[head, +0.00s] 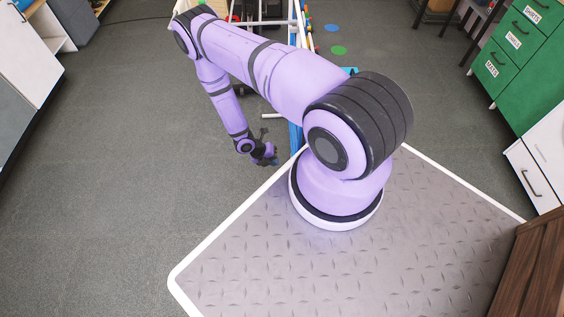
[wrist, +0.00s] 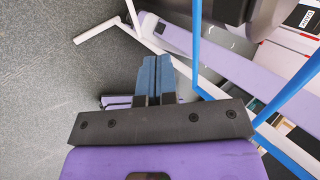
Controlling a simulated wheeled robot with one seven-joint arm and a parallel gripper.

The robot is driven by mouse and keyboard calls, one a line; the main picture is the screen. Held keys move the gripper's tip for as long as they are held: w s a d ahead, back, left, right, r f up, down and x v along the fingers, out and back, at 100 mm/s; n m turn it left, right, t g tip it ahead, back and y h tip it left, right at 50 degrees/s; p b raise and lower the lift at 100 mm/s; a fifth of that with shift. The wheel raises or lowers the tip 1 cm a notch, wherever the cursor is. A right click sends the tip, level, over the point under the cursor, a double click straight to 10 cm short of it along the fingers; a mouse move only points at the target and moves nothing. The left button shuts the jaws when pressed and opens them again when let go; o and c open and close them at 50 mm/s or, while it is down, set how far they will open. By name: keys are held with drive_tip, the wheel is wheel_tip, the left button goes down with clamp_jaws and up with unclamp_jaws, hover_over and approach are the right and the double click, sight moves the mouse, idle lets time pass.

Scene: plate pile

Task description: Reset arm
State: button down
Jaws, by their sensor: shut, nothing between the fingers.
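My gripper (head: 270,160) hangs low over the grey floor at the end of my purple arm, which is bent out and downward. In the wrist view my gripper (wrist: 156,68) shows two blue-grey fingers side by side, shut with nothing between them. No plates are to be seen in either view.
A frame with a blue post (head: 295,135) and white bars stands close to the right of my gripper. A green drawer cabinet (head: 519,50) with labels stands at the upper right, and brown wooden furniture (head: 535,270) at the lower right. The floor (head: 130,130) on the left is clear.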

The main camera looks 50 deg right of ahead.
drive_tip(key=w+a+r+m+t, duration=0.1)
drive_tip(key=w+r+m, duration=0.1)
drive_tip(key=w+r, duration=0.45)
drive_tip(key=w+a+r+m, duration=0.1)
drive_tip(key=w+r+m, duration=0.15)
drive_tip(key=r, duration=0.75)
drive_tip(key=w+a+r+m+t, duration=0.1)
drive_tip(key=w+r+m, duration=0.1)
drive_tip(key=w+r, duration=0.45)
wheel_tip(320, 180, up, 26)
drive_tip(key=a+f+m+t, duration=0.1)
drive_tip(key=a+m+t, duration=0.15)
drive_tip(key=m, duration=0.45)
drive_tip(key=s+a+r+m+t+y, duration=0.1)
drive_tip(key=s+a+r+m, duration=0.3)
drive_tip(key=r, duration=0.6)
drive_tip(key=s+r+m+t+y, duration=0.1)
drive_tip(key=s+r+m, duration=0.2)
drive_tip(key=s+r, duration=0.55)
drive_tip(key=s+a+r+m+t+y, duration=0.1)
drive_tip(key=s+a+r+m+t, duration=0.1)
drive_tip(key=s+r, duration=0.3)
drive_tip(key=s+a+r+m+t+y, duration=0.1)
drive_tip(key=s+a+r+m+y, duration=0.1)
drive_tip(key=s, duration=0.8)
drive_tip(key=shift+s+a+r+m+t, duration=0.15)
drive_tip(key=shift+a+r+m+t, duration=0.4)
drive_tip(key=shift+r+m, duration=1.05)
